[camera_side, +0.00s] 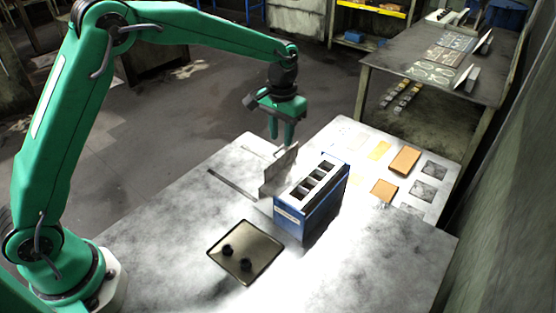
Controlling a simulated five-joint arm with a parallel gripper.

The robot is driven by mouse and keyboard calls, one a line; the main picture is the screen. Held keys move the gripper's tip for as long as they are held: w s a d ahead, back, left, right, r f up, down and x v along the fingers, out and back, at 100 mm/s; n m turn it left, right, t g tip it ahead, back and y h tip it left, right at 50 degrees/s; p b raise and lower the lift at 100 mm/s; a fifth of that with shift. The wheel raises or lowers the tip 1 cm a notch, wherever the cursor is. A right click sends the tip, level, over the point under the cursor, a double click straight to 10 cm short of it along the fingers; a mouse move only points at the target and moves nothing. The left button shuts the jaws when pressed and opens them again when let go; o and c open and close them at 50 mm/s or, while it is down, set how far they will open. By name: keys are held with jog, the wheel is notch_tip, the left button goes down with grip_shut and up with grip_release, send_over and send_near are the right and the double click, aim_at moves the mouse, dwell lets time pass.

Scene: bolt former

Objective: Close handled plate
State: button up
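A grey upright plate (279,172), which looks like the handled plate, stands on the table beside the left end of a blue box. Its handle cannot be made out. The blue box (318,208) has a row of several dark open slots along its pale top. My green gripper (281,141) points down just behind and above the plate's upper edge. Its two fingers are apart with a gap between them, and nothing shows in the gap. I cannot tell whether a finger touches the plate.
A narrow dark slot (231,184) runs in the table left of the plate. A square tray (262,264) with two black knob-like pieces lies in front. Orange blocks (404,160) and dark square patches (424,191) lie at the right. The table's (160,235) left part is clear.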

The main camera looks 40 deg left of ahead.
aim_at(297, 163)
jog(key=shift+f, duration=1.1)
jog(key=shift+c, duration=0.2)
grip_shut()
jog(key=shift+d+r, duration=0.1)
jog(key=shift+d, duration=2.45)
jog(key=shift+o, duration=0.2)
grip_release()
jog(key=shift+r, duration=0.1)
notch_tip(297, 163, up, 8)
jog(key=shift+f, duration=0.2)
